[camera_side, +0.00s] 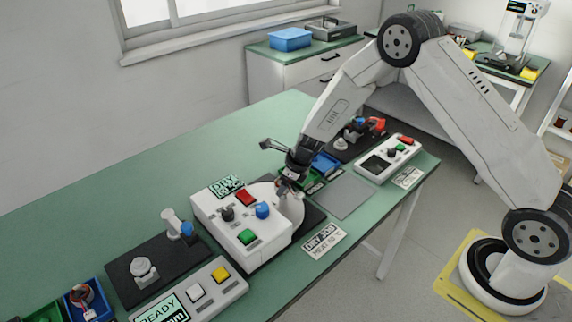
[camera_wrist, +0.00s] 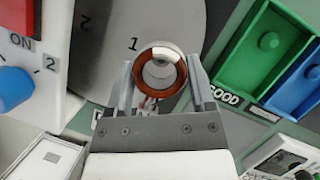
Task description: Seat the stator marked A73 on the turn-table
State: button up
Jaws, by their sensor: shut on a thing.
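My gripper (camera_wrist: 163,90) is shut on a stator (camera_wrist: 160,55), a ring with copper windings and a pale metal rim, held between its two fingers. No A73 mark is readable on it. The turn-table (camera_wrist: 105,50) is a light grey disc with the numbers 1 and 2; the stator shows over its edge beside the 1. In the side view the gripper (camera_side: 287,184) is low over the right part of the turn-table (camera_side: 291,207), which is partly hidden by the control box. I cannot tell whether the stator touches the disc.
A white control box (camera_side: 240,228) with red, blue and green controls stands left of the turn-table. Green (camera_wrist: 262,50) and blue (camera_wrist: 301,85) bins, with a GOOD label, lie on its other side. A grey plate (camera_side: 345,195) lies bare on the bench.

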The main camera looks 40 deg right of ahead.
jog(key=shift+f, duration=1.25)
dwell(0.7)
jog(key=o, duration=1.3)
jog(key=shift+o, duration=0.2)
jog(key=v, duration=0.7)
jog(key=shift+s+r, duration=0.15)
jog(key=shift+r, duration=0.2)
jog(key=shift+d, duration=0.1)
